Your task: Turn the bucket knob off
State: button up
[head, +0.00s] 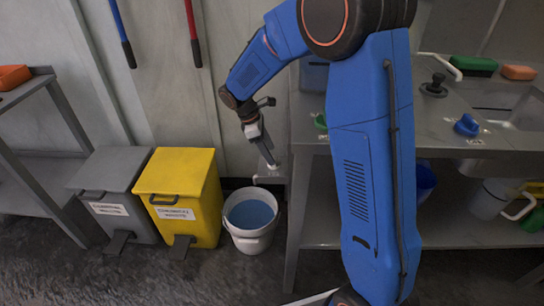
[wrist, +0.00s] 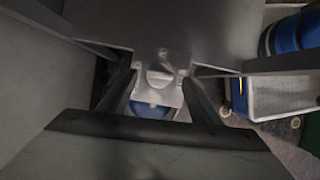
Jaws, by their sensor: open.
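A pale grey knob (wrist: 160,76) shows in the wrist view, on a grey fitting between my two dark fingers. In the head view the knob is too small and covered to make out. My gripper (wrist: 158,92) is open, one finger on each side of the knob; I cannot tell whether they touch it. In the head view my gripper (head: 266,152) points down at the pale spout (head: 268,178) beside the bench. A white bucket (head: 250,240) with blue water stands on the floor below the spout. Blue water (wrist: 150,109) also shows below the fitting in the wrist view.
A yellow bin (head: 183,190) and a grey bin (head: 112,190) stand left of the bucket. The metal bench (head: 425,125) on the right carries a blue knob (head: 466,125), a green knob (head: 320,120), a dark knob (head: 434,85) and a sink. A shelf (head: 40,165) stands far left.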

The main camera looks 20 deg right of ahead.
jog(key=shift+x, duration=1.5)
jog(key=c, duration=1.1)
jog(key=shift+o, duration=0.3)
jog(key=shift+m, duration=0.4)
jog(key=o, duration=1)
jog(key=shift+o, duration=0.2)
jog(key=v, duration=1.7)
jog(key=shift+w+r, duration=0.25)
jog(key=shift+w, duration=0.05)
